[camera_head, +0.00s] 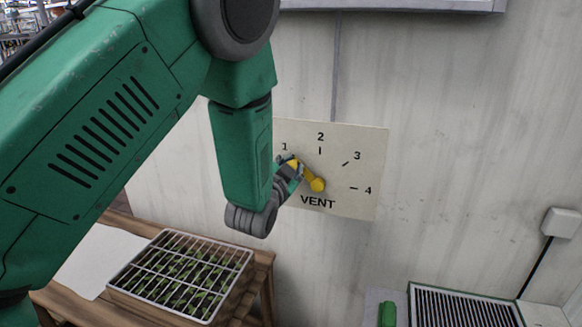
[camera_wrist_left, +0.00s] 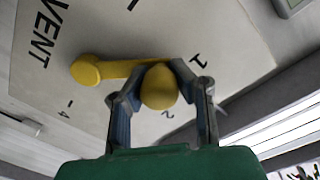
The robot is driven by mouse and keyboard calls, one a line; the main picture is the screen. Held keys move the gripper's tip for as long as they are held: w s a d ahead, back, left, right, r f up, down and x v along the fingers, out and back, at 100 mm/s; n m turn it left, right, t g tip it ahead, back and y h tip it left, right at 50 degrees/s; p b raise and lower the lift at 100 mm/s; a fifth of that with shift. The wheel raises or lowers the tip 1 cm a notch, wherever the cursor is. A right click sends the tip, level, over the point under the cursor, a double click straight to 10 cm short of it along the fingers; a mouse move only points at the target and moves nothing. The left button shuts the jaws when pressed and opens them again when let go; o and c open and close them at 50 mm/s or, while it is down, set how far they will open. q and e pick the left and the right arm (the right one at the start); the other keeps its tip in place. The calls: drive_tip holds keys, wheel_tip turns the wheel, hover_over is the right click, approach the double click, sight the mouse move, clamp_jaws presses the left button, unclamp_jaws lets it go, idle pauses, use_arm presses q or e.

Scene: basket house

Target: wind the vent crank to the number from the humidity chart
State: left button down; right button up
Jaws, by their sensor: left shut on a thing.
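The vent dial plate (camera_head: 345,200) is a pale panel on the wall marked VENT, with 1, 2, 3 and 4 showing. It also fills much of the left wrist view (camera_wrist_left: 215,30). The yellow crank (camera_head: 317,185) has its round hub low on the plate, and its arm points up and left, near the 1. In the left wrist view its hub (camera_wrist_left: 86,70) and round knob (camera_wrist_left: 159,90) show. My left gripper (camera_head: 288,170) is shut on the knob, one finger on each side. My right gripper is not in view. No readable humidity chart shows.
A tray of green seedlings under a white grid (camera_head: 228,292) stands on a wooden table (camera_head: 128,222) below left. A grilled box (camera_head: 465,308) and a green object (camera_head: 387,315) are at the lower right. A white wall box (camera_head: 562,222) has a black cable. A frame's lower edge (camera_head: 400,5) crosses the top.

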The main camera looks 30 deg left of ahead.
use_arm(q)
drive_tip(key=shift+d, duration=0.1)
drive_tip(key=c, duration=1.2)
unclamp_jaws()
drive_tip(key=shift+d, duration=0.1)
drive_tip(key=v, duration=1.2)
drive_tip(key=shift+f, duration=0.1)
